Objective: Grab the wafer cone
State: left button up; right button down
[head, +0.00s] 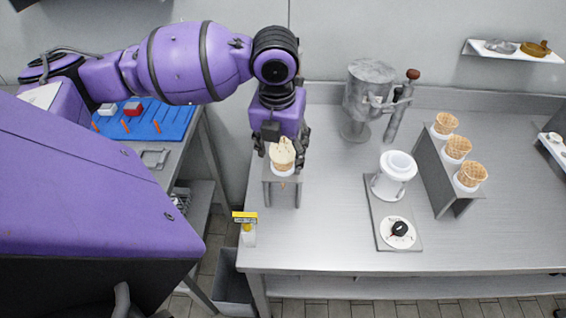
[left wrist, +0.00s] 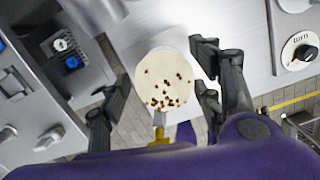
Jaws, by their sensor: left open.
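A wafer cone topped with cream-coloured ice cream (head: 283,150) sits upright in a small grey stand (head: 269,190) near the left end of the steel counter. In the left wrist view its round top with brown bits (left wrist: 165,76) lies between my fingers. My left gripper (head: 281,143) is open around it, one finger on each side, with gaps visible in the wrist view. The far side of the cone is partly hidden by the gripper. Three empty wafer cones (head: 458,147) stand in a grey rack (head: 430,168) to the right. My right gripper is out of view.
A grey metal dispenser (head: 370,95) stands at the back. A white cup (head: 394,172) sits on a plate with a dial (head: 398,232). A blue mat (head: 165,122) lies on the left table. The counter's front middle is clear.

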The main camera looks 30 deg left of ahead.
pick_arm(q)
jog(key=c, duration=0.8)
